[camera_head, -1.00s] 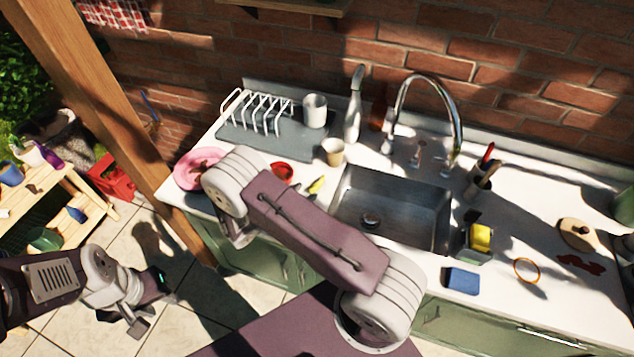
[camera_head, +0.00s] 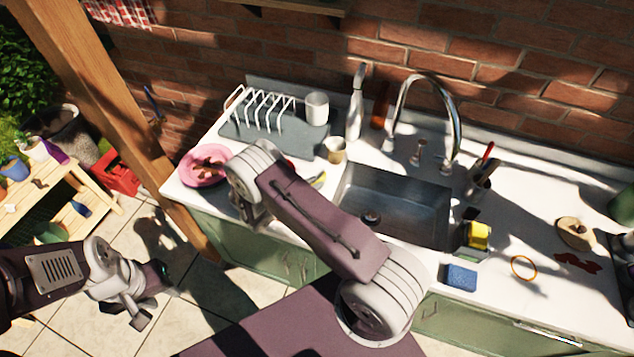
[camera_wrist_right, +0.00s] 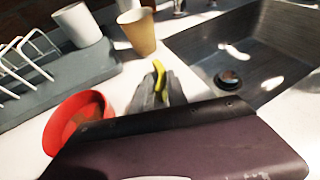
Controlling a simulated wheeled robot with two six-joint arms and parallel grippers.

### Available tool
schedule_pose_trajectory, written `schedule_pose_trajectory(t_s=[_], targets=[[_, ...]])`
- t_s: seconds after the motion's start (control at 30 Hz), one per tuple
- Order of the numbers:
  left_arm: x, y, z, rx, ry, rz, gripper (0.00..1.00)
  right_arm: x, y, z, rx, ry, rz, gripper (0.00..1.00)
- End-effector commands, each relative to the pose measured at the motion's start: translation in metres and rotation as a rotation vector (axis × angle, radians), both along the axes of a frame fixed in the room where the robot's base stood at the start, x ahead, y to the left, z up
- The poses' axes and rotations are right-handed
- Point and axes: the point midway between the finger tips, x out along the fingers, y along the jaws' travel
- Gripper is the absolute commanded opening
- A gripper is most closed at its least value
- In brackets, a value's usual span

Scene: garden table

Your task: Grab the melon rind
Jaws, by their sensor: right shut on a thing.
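The melon rind (camera_head: 318,181) is a small curved yellow-green piece on the counter side left of the sink. In the right wrist view the rind (camera_wrist_right: 159,77) stands up between the grey fingers of my right gripper (camera_wrist_right: 160,92), which is shut on it. A dark purple part of my arm hides the lower part of the gripper there. In the head view my right arm link covers the right gripper. My left gripper (camera_head: 152,300) is empty and open, over the tiled floor left of the counter.
A red bowl (camera_wrist_right: 72,120) is close left of the right gripper, and a tan cup (camera_wrist_right: 138,32) stands behind it. The sink (camera_head: 395,205) is to the right. A pink plate (camera_head: 203,166) with brownish scraps and a dish rack (camera_head: 262,107) are to the left.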

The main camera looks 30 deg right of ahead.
Motion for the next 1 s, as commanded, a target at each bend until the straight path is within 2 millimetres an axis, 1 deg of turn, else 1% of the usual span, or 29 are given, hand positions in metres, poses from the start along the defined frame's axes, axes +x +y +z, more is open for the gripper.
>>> schedule_pose_trajectory(t_s=[0.07,0.17,0.27,0.37,0.4,0.7,0.83,1.0], targets=[[0.000,0.000,-0.001,0.000,0.000,0.000,0.36,0.000,0.000,0.001,0.001,0.000,0.000,0.00],[0.000,0.000,-0.003,0.000,0.000,0.000,0.36,0.000,0.000,0.009,0.001,-0.001,0.000,0.00],[0.000,0.000,-0.006,0.000,0.000,0.000,0.36,0.000,0.000,0.023,0.002,-0.002,0.000,0.00],[0.000,0.000,-0.010,0.000,0.000,0.000,0.36,-0.001,-0.001,0.043,0.002,-0.002,-0.001,0.00],[0.000,0.000,-0.011,0.000,0.000,0.000,0.36,-0.008,-0.010,0.047,0.000,0.001,-0.003,0.00],[0.000,0.000,-0.024,0.000,0.000,0.000,0.36,-0.056,-0.063,0.088,0.000,-0.001,-0.004,0.00],[0.000,0.000,-0.027,0.000,0.000,0.000,0.36,-0.070,-0.079,0.101,0.000,-0.001,-0.003,0.00],[0.000,0.000,-0.028,0.000,0.000,0.000,0.36,-0.077,-0.087,0.109,0.001,0.000,0.000,0.00]])
